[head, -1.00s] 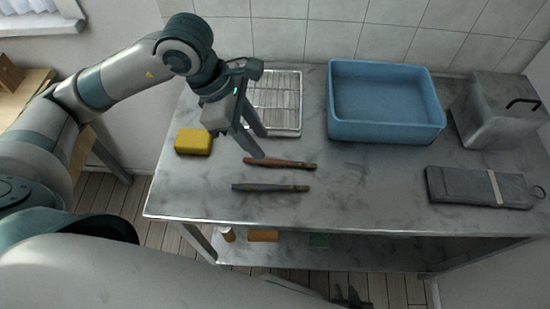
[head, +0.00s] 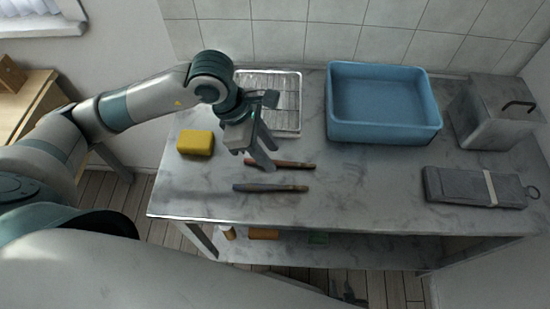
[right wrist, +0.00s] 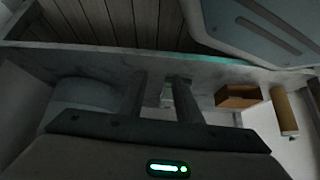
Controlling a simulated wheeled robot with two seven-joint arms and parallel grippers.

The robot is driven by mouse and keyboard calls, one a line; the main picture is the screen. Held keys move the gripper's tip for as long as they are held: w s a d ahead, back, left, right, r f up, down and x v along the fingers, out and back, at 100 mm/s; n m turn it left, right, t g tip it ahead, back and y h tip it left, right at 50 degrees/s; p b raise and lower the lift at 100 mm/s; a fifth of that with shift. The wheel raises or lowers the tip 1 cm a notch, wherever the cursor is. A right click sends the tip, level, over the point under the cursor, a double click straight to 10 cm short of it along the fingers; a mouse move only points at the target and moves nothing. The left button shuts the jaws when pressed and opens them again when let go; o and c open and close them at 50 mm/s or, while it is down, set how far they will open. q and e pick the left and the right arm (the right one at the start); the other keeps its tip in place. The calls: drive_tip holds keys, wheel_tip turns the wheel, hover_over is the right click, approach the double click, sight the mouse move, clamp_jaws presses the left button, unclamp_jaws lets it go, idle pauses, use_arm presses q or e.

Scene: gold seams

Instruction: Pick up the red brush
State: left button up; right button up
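The red brush (head: 288,164) lies on the grey marbled table, its handle pointing right, in the head view. My left gripper (head: 272,159) is over the brush's left part, fingers apart and pointing down. The near fingertip covers some of the brush; I cannot tell whether it touches. A dark blue-grey brush (head: 270,188) lies nearly parallel in front of it. My right gripper (right wrist: 161,80) shows in the right wrist view with its two fingers apart and nothing seen between them. It is low, below the tabletop, in the head view (head: 350,292).
A yellow sponge (head: 196,143) lies left of the brushes. A wire rack (head: 284,104) is behind my left gripper. The table's front middle is clear.

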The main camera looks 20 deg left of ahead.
use_arm(q)
drive_tip(key=shift+x, duration=0.9)
clamp_jaws()
